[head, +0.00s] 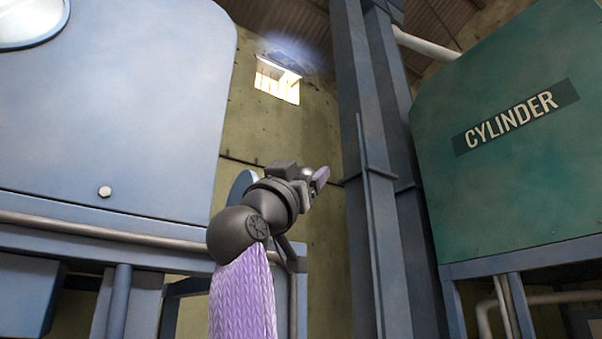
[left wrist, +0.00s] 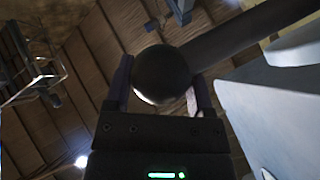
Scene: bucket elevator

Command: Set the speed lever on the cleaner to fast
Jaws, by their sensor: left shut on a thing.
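My left gripper (head: 314,182) is raised in front of the back wall, at the right side of a blue-grey machine (head: 110,100); that machine may be the cleaner, but no name shows on it. In the left wrist view, my left gripper (left wrist: 160,90) is shut on a dark round knob (left wrist: 162,70), with one purple finger on each side. A thick dark rod (left wrist: 250,32) runs from the knob to the upper right, so this looks like the speed lever. No speed marks show. In the head view the lever is mostly hidden behind the gripper. My right gripper is out of view.
A green machine marked CYLINDER (head: 515,130) stands at the right. Tall blue-grey posts (head: 370,120) rise between the machines, right of my gripper. A pipe (head: 100,229) runs along the blue-grey machine's lower edge. A small window (head: 277,80) is in the back wall.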

